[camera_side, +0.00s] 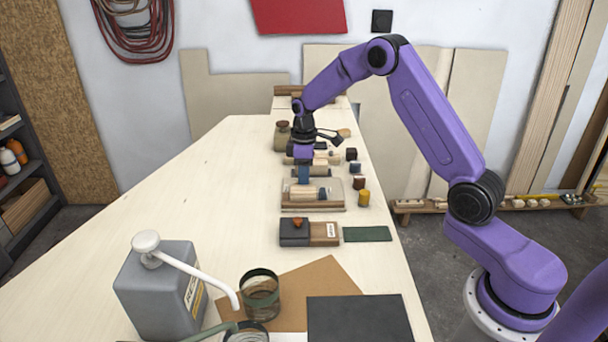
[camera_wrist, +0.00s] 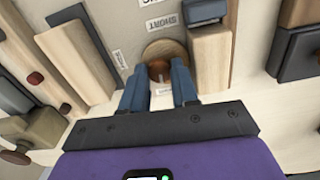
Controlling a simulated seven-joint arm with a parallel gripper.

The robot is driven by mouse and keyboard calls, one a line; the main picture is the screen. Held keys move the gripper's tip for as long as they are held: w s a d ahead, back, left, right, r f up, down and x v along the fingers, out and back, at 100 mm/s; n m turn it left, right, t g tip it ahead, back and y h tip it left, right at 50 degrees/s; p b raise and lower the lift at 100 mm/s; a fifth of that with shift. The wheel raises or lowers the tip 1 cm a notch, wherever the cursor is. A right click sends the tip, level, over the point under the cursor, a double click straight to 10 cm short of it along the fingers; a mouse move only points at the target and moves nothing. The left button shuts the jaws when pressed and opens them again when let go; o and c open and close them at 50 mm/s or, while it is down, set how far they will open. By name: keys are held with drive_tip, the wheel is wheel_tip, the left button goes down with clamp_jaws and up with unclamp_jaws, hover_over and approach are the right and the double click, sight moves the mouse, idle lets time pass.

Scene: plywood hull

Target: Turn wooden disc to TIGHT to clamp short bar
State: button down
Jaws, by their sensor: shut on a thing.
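The round wooden disc (camera_wrist: 165,49) lies at the tips of my gripper (camera_wrist: 159,72) in the wrist view. The two blue fingers stand apart on either side of it, shut on it. A small reddish-brown piece (camera_wrist: 158,68) shows between the fingers on the disc. In the side view my gripper (camera_side: 303,180) points down over the fixtures and hides the disc.
A grey-and-wood block with a reddish knob (camera_side: 297,222) and a green strip (camera_side: 367,234) lie nearer the camera. Several small blocks stand right of the gripper, including a yellow one (camera_side: 363,198). A grey pump can (camera_side: 160,290) stands at front left. The left of the bench is clear.

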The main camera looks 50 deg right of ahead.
drive_tip(key=shift+w+r+n, duration=0.1)
drive_tip(key=shift+n, duration=0.4)
drive_tip(key=c, duration=0.8)
unclamp_jaws()
drive_tip(key=shift+c, duration=0.2)
wheel_tip(320, 180, up, 17)
drive_tip(key=shift+r, duration=0.15)
